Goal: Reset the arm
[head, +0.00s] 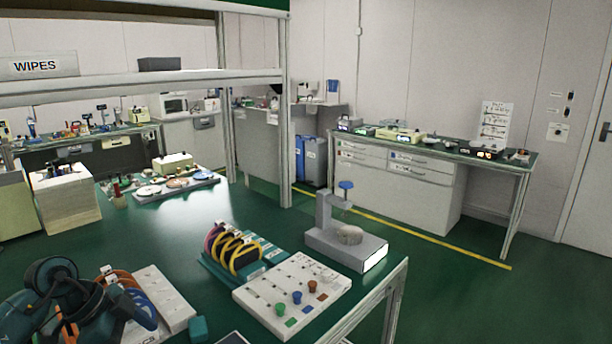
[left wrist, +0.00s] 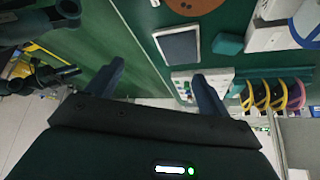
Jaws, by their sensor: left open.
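My left arm (head: 50,305) shows as dark teal and black links at the lower left of the head view, over the near left part of the green bench. In the left wrist view my left gripper (left wrist: 158,82) is open. Its two dark fingers stand well apart with nothing held between them. The bench surface and part of a white peg board (left wrist: 184,84) show behind the fingers. The fingertips cannot be made out in the head view.
On the green bench, the peg board (head: 292,294) stands beside a rack of coloured rings (head: 234,252) and a grey stand (head: 345,245) near the right edge. Orange and blue rings (head: 122,290) sit close to my arm. A dark square pad (left wrist: 178,47) lies near a teal block (left wrist: 228,43).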

